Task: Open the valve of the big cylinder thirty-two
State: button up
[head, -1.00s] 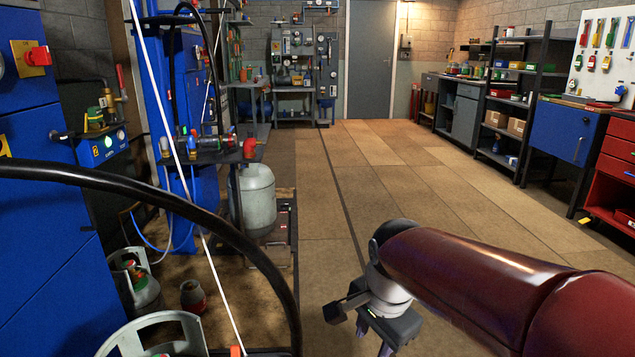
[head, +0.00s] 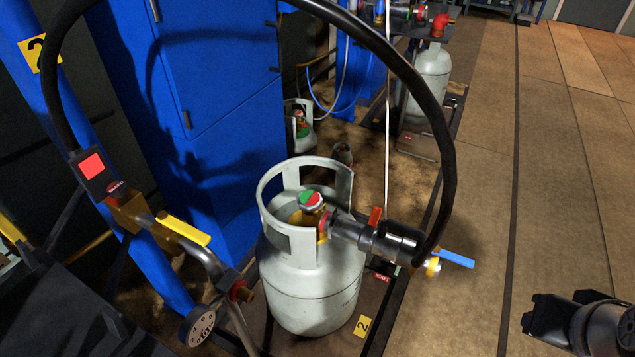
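A big pale grey-green cylinder (head: 315,275) stands upright in the middle of the head view. Its valve has a round green and red knob (head: 311,201) inside the slotted collar (head: 290,243). A metal coupling (head: 365,237) with a small red lever (head: 375,217) and a blue lever (head: 456,259) joins the valve at its right side. A yellow plate with a 2 (head: 362,326) is at the cylinder's foot; I see no thirty-two. My gripper (head: 540,320) is at the lower right edge, well apart from the cylinder.
A thick black hose (head: 437,110) arches over the cylinder to the coupling. A pipe with a yellow lever (head: 184,229) and a gauge (head: 201,327) stands at left. A blue cabinet (head: 225,80) is behind. Another cylinder (head: 430,80) stands farther back. Floor at right is clear.

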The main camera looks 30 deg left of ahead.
aim_at(310, 200)
jog(key=u, duration=1.5)
jog(key=i+l+u, duration=0.15)
jog(key=l+u, duration=0.15)
jog(key=i+l+u, duration=0.1)
jog(key=l+u, duration=0.15)
jog(key=l, duration=0.25)
jog(key=l+u, duration=0.3)
jog(key=i+l, duration=0.05)
jog(key=l, duration=0.05)
